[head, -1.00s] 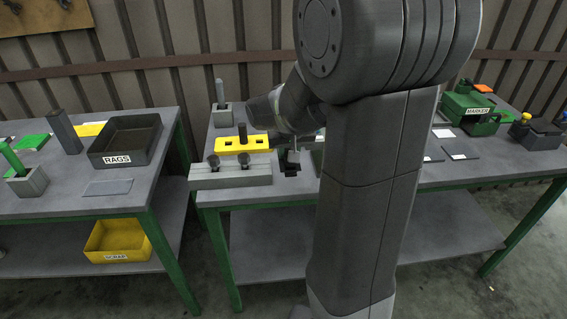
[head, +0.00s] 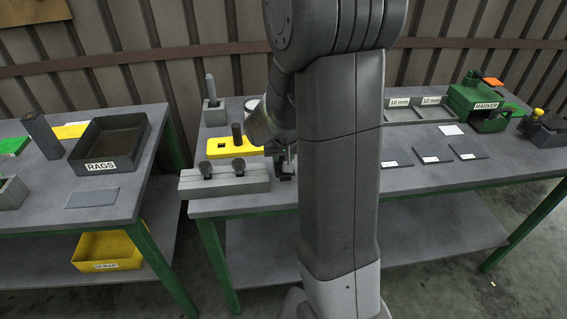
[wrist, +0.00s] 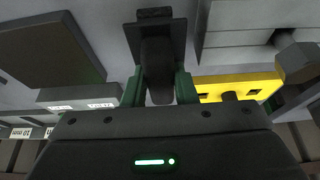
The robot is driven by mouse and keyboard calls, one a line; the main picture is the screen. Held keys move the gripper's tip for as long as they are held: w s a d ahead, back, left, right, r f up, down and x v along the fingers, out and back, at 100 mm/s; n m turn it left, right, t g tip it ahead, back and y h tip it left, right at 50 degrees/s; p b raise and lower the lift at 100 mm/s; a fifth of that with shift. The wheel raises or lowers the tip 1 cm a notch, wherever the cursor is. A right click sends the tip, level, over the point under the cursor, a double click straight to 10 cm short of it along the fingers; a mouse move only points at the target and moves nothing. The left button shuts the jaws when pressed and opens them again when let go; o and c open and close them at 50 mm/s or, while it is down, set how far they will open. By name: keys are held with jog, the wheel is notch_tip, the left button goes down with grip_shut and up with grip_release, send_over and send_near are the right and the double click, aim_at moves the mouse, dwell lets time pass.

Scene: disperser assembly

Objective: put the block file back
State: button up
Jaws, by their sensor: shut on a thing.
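My gripper (wrist: 158,88) has green fingers in the wrist view and is shut on a dark, handle-like piece, which I take to be the block file (wrist: 157,60). A wider black end (wrist: 155,30) shows beyond the fingers. In the head view my gripper is low over the right workbench, partly hidden behind my arm and column. The dark end of the held thing (head: 286,173) shows just right of the grey clamp block (head: 225,182). I cannot tell whether it touches the bench.
A yellow plate (head: 222,149) lies behind the clamp block, with a dark post near it. A grey block with an upright post (head: 213,112) stands farther back. Labelled pads (head: 467,153) and a green MARKER holder (head: 478,113) are right. The RAGS tray (head: 104,166) is on the left bench.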

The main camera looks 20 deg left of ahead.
jog(key=shift+f, duration=1.25)
jog(key=shift+f+b, duration=0.2)
jog(key=shift+b, duration=0.1)
jog(key=o, duration=1)
jog(key=shift+r, duration=0.1)
jog(key=shift+c, duration=0.2)
jog(key=shift+r, duration=0.45)
jog(key=v, duration=1.1)
jog(key=shift+s+d+r, duration=0.1)
jog(key=shift+r, duration=0.05)
